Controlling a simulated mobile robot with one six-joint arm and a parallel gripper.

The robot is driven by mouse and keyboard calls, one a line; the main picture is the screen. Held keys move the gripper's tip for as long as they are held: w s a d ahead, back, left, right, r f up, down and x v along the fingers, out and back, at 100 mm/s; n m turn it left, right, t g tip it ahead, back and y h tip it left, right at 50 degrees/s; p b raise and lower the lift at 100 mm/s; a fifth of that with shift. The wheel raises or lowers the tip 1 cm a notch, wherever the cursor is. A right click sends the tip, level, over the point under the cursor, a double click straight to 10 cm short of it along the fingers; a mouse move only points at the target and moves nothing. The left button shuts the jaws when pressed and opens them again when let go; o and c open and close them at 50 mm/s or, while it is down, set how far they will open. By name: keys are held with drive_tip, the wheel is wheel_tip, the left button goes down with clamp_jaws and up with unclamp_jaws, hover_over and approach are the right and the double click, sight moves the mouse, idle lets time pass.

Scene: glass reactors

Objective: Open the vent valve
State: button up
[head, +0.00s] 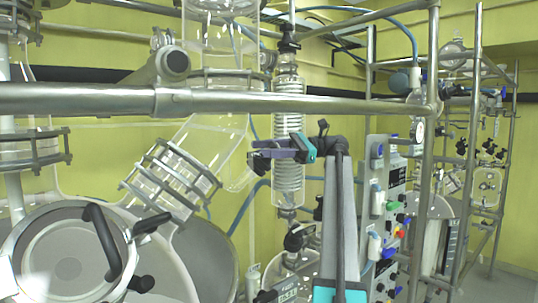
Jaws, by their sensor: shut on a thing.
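My gripper (266,154) is in the middle of the head view, at the end of my grey and teal arm, which rises from the bottom edge. It points left, beside the lower end of an angled glass tube. Its jaws are shut on a small dark part (258,164), which looks like the handle of the vent valve. The jaws cover much of this part, and its turn position cannot be made out.
A thick steel rail (230,103) crosses in front, above my gripper. A glass coil condenser (288,130) stands right behind it. A control panel (392,200) is to the right. A large round flange with a black handle (75,258) is at lower left.

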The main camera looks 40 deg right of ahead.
drive_tip(key=shift+a+f, duration=0.15)
drive_tip(key=shift+f, duration=0.1)
drive_tip(key=o, duration=1.1)
drive_tip(key=shift+a+r, duration=0.1)
drive_tip(key=shift+a, duration=0.05)
drive_tip(key=shift+c, duration=0.2)
drive_tip(key=shift+r, duration=0.25)
drive_tip(key=shift+d+r+b, duration=0.2)
drive_tip(key=shift+r+b, duration=0.2)
drive_tip(key=shift+r, duration=0.1)
drive_tip(key=shift+a+r+p, duration=0.1)
drive_tip(key=shift+r+p, duration=0.75)
drive_tip(key=shift+r, duration=0.2)
drive_tip(key=s+a+r+b, duration=0.1)
drive_tip(key=s+a+b, duration=0.6)
drive_tip(key=s, duration=0.5)
drive_tip(key=shift+s+a+r+b, duration=0.2)
drive_tip(key=shift+s+a+b, duration=0.2)
drive_tip(key=shift+a, duration=1)
